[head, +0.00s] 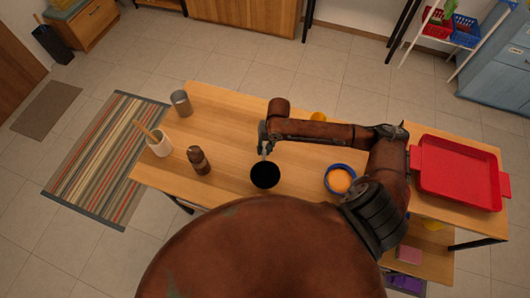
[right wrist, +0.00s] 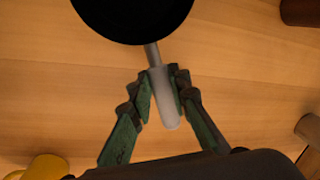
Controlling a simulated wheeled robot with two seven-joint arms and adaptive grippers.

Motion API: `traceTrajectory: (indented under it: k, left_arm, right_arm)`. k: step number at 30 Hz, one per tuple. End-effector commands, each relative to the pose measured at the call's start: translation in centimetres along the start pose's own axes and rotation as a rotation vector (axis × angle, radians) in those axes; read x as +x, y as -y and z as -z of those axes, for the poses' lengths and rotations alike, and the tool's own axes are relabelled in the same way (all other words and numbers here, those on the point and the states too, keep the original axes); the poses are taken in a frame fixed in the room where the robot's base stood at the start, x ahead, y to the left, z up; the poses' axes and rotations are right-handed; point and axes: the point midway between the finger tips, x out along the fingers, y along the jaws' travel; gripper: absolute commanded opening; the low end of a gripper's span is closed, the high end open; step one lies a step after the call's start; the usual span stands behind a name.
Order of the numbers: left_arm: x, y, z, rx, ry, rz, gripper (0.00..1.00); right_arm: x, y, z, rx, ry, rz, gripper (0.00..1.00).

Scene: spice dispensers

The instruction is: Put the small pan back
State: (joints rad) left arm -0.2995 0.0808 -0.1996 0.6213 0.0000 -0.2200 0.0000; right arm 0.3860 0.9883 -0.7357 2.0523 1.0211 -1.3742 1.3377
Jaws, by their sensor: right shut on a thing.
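The small pan (head: 265,175) is black and round with a light grey handle, at the middle of the wooden table near its front edge. In the right wrist view the pan (right wrist: 132,14) is at the top, partly cut off, with its handle (right wrist: 165,105) pointing toward my palm. My right gripper (head: 264,146) is at the pan's far side. Its green fingers (right wrist: 162,82) are shut on the handle, one on each side. I cannot tell whether the pan touches the table. My left gripper is not in view.
A blue-rimmed bowl with orange contents (head: 339,180) stands right of the pan, and a red tray (head: 458,176) at the right end. A brown mill (head: 199,161), white utensil crock (head: 160,147) and grey canister (head: 181,104) stand left. A yellow item (head: 318,117) is behind my arm.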

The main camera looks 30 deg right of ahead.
Motion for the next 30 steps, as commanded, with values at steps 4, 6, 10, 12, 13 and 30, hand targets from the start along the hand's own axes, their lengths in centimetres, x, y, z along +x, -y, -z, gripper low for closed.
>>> traceTrajectory:
  k: [4,6,10,12,13,30]
  left_arm:
    - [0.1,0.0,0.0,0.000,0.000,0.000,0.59]
    - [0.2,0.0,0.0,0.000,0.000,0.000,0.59]
    - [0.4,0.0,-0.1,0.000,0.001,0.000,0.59]
    - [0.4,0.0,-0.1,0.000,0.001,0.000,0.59]
    - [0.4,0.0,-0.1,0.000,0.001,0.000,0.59]
    - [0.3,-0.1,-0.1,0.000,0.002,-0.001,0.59]
  right_arm:
    - [0.6,-0.3,0.6,0.001,0.000,0.000,0.00]
    - [1.4,-0.7,1.0,0.002,0.000,-0.002,0.00]
    - [3.4,-1.1,0.9,0.001,0.000,-0.002,0.00]
    - [3.9,-1.1,1.0,0.001,-0.001,0.000,0.00]
    - [4.0,-1.1,1.0,0.001,-0.001,0.000,0.00]
    - [4.2,-1.2,0.9,0.000,0.000,-0.001,0.34]
